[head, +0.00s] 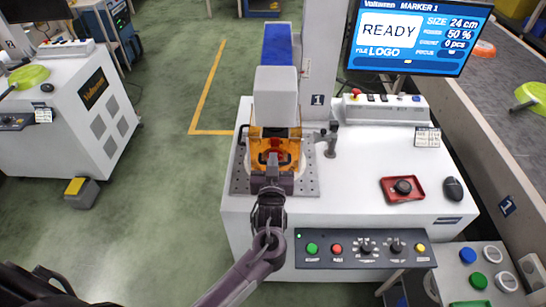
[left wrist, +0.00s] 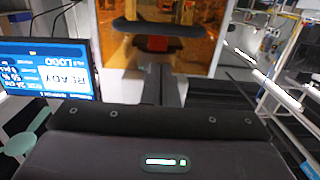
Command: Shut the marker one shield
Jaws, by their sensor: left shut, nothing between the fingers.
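Marker one (head: 277,97) is a grey marking head with a blue top above a perforated plate on a white bench. Its translucent orange shield (head: 288,148) is at the front, below the head; I cannot tell how far down it is. In the left wrist view the orange shield (left wrist: 202,52) fills the top middle, with a dark curved bar (left wrist: 165,28) across it and a red part behind. My left gripper (head: 271,168) is shut and empty, right in front of the shield; contact cannot be made out. Its fingers point at the shield in the wrist view (left wrist: 163,82).
The screen (head: 420,35) reads READY, MARKER 1. A button panel (head: 365,249) runs along the bench front. A red tray (head: 402,189) with a dark round piece and a mouse (head: 453,189) lie at right.

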